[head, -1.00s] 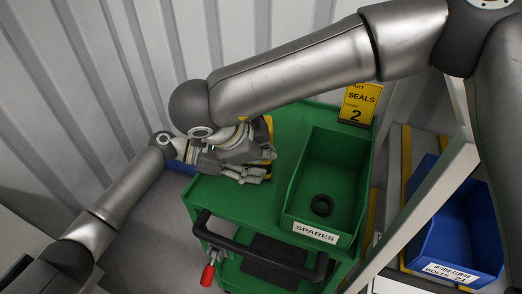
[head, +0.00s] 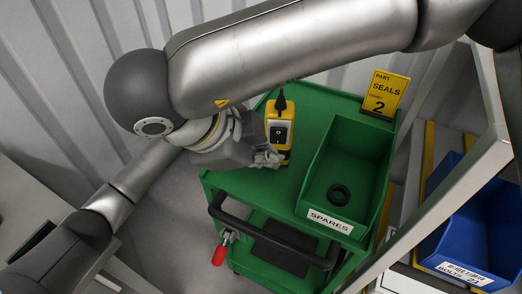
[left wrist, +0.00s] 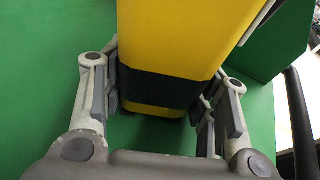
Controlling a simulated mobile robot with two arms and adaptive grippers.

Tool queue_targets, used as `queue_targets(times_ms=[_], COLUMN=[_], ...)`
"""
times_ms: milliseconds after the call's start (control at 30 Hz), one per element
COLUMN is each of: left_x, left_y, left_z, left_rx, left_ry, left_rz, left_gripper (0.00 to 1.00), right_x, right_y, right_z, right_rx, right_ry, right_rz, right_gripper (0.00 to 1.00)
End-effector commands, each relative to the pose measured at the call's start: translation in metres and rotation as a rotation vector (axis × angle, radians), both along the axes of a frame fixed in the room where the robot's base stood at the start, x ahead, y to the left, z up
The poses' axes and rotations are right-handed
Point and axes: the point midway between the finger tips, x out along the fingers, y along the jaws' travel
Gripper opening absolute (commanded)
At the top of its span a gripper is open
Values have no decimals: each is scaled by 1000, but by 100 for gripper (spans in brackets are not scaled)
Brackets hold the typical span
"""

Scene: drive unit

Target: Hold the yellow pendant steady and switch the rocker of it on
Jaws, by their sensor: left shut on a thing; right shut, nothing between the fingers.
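The yellow pendant (head: 271,112) stands upright on the green cart, its cable at the top. My left gripper (head: 268,158) is shut on the pendant's lower part. The left wrist view shows its fingers (left wrist: 165,105) on both sides of the pendant's yellow body (left wrist: 165,40), at a black band.
A green spares bin (head: 364,160) with a black ring (head: 338,194) stands right of the pendant. A yellow seals sign (head: 386,94) is behind it. The cart's black handle (head: 262,240) runs along the front. A blue bin (head: 470,225) is farther right.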

Motion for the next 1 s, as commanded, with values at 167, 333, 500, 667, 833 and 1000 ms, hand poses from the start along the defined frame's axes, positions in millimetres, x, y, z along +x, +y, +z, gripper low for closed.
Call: queue_targets(times_ms=[167, 333, 500, 667, 833, 1000], left_x=[0, 0, 0, 0, 0, 1], left_y=[0, 0, 0, 0, 7, 35], left_z=[0, 0, 0, 0, 2, 10], left_rx=[-1, -1, 0, 0, 1, 1], left_ry=[0, 0, 0, 0, 0, -1], left_rz=[0, 1, 1, 1, 1, 3], left_gripper=[40, 70, 79, 79, 79, 79], right_x=[0, 0, 0, 0, 0, 0], right_y=[0, 0, 0, 0, 0, 0], right_z=[0, 0, 0, 0, 0, 0], right_rx=[0, 0, 0, 0, 0, 0], right_ry=[0, 0, 0, 0, 0, 0], right_rz=[0, 0, 0, 0, 0, 0], right_gripper=[0, 0, 0, 0, 0, 0])
